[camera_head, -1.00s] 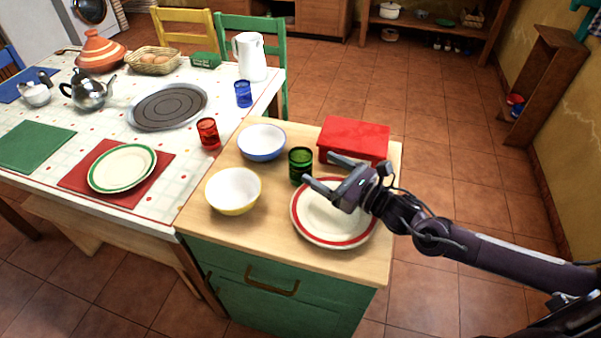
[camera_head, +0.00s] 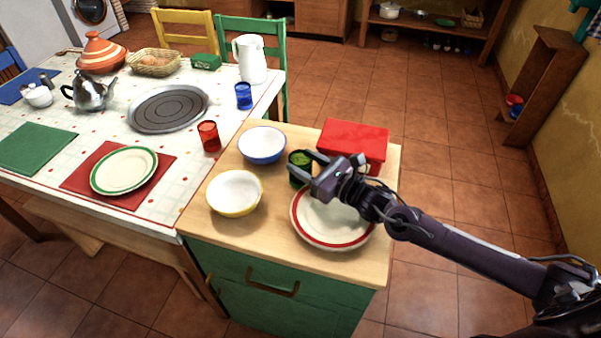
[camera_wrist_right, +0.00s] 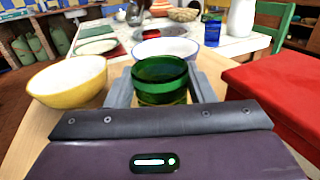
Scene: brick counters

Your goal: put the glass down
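A green glass (camera_head: 294,178) stands upright on the wooden counter top (camera_head: 262,236), left of the red box. My right gripper (camera_head: 302,166) is around the green glass, one finger on each side. In the right wrist view the green glass (camera_wrist_right: 160,80) sits between the two fingers (camera_wrist_right: 162,90); I cannot tell whether they touch it. A red glass (camera_head: 209,136) and a blue glass (camera_head: 243,95) stand on the dining table. My left gripper is not in view.
A yellow bowl (camera_head: 234,194), a blue bowl (camera_head: 262,144), a red-rimmed plate (camera_head: 333,241) and a red box (camera_head: 353,141) surround the green glass. The dining table (camera_head: 110,135) at left holds dishes, a kettle (camera_head: 92,92) and a white jug (camera_head: 250,60). Bare counter lies at the front left.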

